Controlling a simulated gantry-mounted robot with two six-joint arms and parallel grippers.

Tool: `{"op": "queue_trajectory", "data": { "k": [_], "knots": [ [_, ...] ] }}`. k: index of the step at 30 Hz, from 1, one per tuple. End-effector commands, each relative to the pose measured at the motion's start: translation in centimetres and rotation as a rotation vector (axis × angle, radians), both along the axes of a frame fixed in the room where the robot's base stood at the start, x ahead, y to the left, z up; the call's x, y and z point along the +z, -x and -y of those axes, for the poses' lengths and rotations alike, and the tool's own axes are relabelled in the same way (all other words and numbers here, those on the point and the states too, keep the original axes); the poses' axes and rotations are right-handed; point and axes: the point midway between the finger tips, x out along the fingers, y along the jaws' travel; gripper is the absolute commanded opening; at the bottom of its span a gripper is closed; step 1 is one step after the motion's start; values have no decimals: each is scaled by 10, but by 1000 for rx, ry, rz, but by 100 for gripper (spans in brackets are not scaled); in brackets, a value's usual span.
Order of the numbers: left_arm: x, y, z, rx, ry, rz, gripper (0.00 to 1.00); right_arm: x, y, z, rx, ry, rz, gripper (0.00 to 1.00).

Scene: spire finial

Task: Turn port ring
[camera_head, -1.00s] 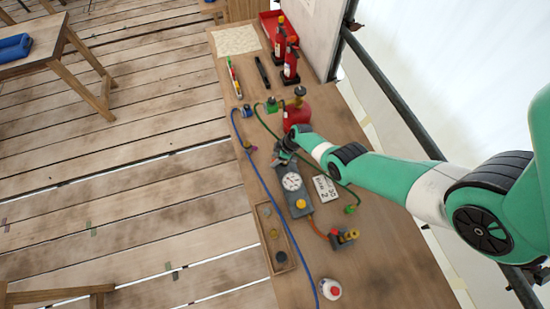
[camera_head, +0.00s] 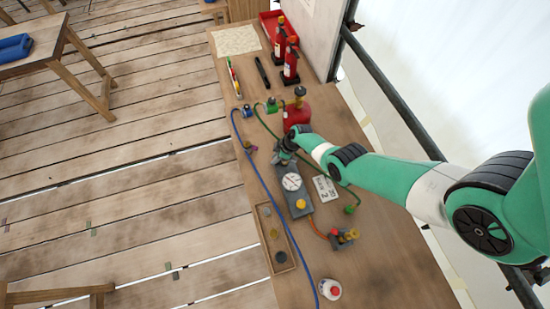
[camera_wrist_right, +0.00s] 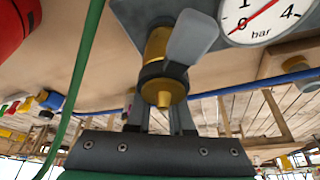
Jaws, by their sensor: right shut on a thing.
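The port (camera_wrist_right: 160,45) is a brass fitting on the grey gauge panel, with a grey lever beside it. A dark port ring (camera_wrist_right: 163,72) surrounds its lower part, above a brass tip. In the right wrist view my right gripper (camera_wrist_right: 160,112) has one finger on either side and is shut on the ring. In the head view my right gripper (camera_head: 285,153) is at the far end of the grey panel (camera_head: 297,208) and hides the port. The white gauge (camera_head: 291,182) has a red needle in the wrist view. My left gripper is not in view.
A red tank (camera_head: 297,115) stands just beyond my right gripper. A green hose (camera_head: 262,122) and a blue hose (camera_head: 262,182) run close by. A wooden tray (camera_head: 265,228) and a number card (camera_head: 325,188) flank the panel. Fire extinguishers (camera_head: 290,65) stand farther back.

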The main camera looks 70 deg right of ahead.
Motion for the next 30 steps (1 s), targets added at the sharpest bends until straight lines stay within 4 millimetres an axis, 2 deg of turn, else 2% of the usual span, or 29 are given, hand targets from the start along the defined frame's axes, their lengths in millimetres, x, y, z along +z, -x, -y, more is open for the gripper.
{"op": "queue_trajectory", "data": {
  "k": [11,30],
  "knots": [
    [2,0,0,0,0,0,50,-1,0,8,-209,0,-1,0],
    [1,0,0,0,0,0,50,-2,6,32,-808,3,0,0]
  ]
}}
